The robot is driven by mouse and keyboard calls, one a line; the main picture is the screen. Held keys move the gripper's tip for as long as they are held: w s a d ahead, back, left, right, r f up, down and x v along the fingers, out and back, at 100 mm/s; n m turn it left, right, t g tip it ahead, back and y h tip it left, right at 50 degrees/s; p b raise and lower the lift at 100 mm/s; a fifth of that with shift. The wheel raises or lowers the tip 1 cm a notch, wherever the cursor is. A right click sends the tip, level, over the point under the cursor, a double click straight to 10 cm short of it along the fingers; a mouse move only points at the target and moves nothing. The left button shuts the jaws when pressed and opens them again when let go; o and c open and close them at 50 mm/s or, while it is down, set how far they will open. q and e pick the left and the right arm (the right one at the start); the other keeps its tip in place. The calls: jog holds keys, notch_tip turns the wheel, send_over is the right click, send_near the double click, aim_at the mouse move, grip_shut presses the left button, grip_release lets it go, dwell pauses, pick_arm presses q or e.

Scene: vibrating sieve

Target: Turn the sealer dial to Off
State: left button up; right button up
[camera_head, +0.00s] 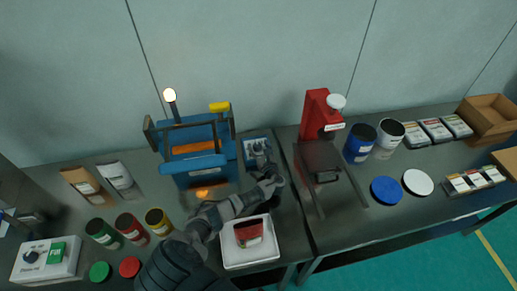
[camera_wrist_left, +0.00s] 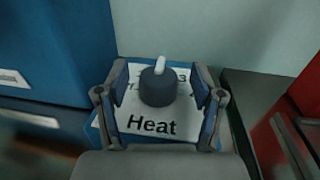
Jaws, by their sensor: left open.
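The sealer dial (camera_wrist_left: 158,88) is a dark round knob with a white pointer that points up, away from the word Heat, in the left wrist view. It sits on a white panel (camera_wrist_left: 150,126) with partly hidden numbers, a 3 among them. My left gripper (camera_wrist_left: 162,88) is open, with one finger on each side of the knob; I cannot tell whether they touch it. In the head view my left gripper (camera_head: 262,160) is over the small dial box (camera_head: 249,144), right of the blue machine (camera_head: 190,135), and hides the knob. My right gripper is not in view.
A white tray (camera_head: 229,262) with a red pouch (camera_head: 248,232) lies beside my left forearm. A red press (camera_head: 318,115) stands to the right. Coloured tins and lids are at front left. A white knob box (camera_head: 30,272) is at far left. A wall closes the back.

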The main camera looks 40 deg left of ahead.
aim_at(258, 146)
pick_arm(q)
notch_tip(258, 146, up, 9)
jog(key=shift+f, duration=0.1)
dwell(0.3)
